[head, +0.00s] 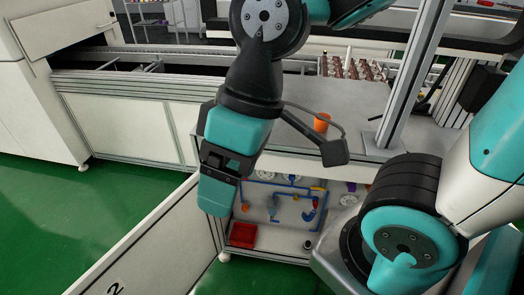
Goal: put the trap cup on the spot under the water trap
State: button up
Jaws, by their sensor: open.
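An orange cup-like cylinder (321,122) stands upright on the grey tabletop, right of my wrist; I cannot tell whether it is the trap cup. Below the tabletop, a white panel carries blue pipes and fittings. A blue bowl-shaped fitting (272,213) hangs there and looks like the water trap. A small dark round thing (308,244) sits on the white lower shelf, right of and below it; its nature is unclear. My gripper (217,186) is open, pointing down in front of the bench's left end, left of the panel. I see nothing between its fingers. The marked spot is not clearly visible.
A red tray (242,235) stands on the lower shelf at left. A low white wall (140,245) runs along the front left. A metal post (409,80) rises from the tabletop. Several brown pots (352,68) stand behind. Green floor is free at left.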

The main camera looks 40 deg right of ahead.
aim_at(271, 230)
jog(key=k, duration=1.15)
jog(key=u, duration=0.8)
jog(key=i, duration=0.95)
jog(key=z, duration=0.6)
jog(key=i, duration=0.7)
jog(key=z, duration=0.8)
